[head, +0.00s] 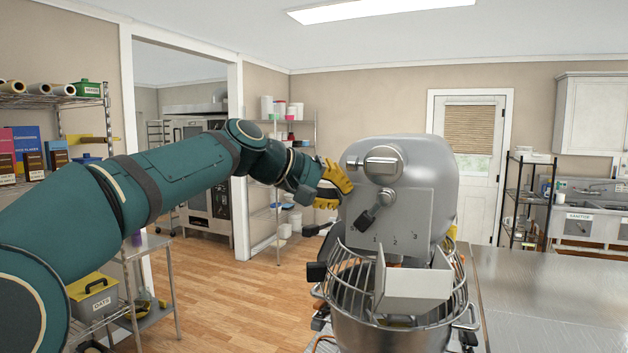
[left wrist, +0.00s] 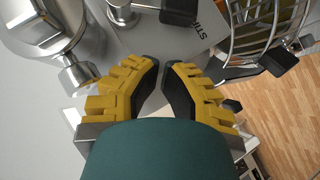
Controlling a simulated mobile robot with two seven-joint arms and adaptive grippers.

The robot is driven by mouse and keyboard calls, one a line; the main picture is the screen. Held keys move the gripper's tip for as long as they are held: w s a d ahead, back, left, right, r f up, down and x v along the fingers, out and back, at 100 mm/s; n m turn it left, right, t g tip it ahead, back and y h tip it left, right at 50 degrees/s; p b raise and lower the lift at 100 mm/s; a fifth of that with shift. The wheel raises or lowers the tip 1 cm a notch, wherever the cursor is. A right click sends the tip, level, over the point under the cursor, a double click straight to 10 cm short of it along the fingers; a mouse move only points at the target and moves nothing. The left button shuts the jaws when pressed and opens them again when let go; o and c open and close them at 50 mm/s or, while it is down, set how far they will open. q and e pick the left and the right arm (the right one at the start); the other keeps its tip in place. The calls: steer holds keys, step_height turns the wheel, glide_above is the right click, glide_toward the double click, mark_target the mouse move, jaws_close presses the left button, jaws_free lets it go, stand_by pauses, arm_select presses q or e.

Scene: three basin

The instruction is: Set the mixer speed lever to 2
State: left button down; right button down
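The grey mixer (head: 425,180) stands in the middle of the head view. Its speed lever (head: 366,220) has a black knob and tilts down and left, away from the 2 mark (head: 395,239), on the side where the left wrist view shows the letters STIR (left wrist: 198,22). The lever's black knob (left wrist: 180,12) shows at the top of that view. My left gripper (head: 332,187), with yellow fingers, is just left of the lever and mixer face. In the left wrist view its fingers (left wrist: 164,72) are parted with nothing between them. My right gripper is not identifiable.
The wire bowl guard (head: 350,268) and bowl (head: 390,335) sit below the lever. The round attachment hub (head: 384,164) sticks out above it. A bare steel table (head: 550,300) is at right. Small yellow patches by the mixer are unclear. Shelves (head: 60,100) stand at left.

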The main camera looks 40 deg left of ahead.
mark_target(360, 228)
arm_select(q)
steer(key=shift+d+f, duration=0.45)
steer(key=shift+d, duration=0.15)
steer(key=shift+d+f, duration=0.4)
steer(key=shift+d, duration=0.2)
steer(key=shift+w+d+f, duration=0.15)
arm_select(e)
steer(key=shift+f, duration=0.15)
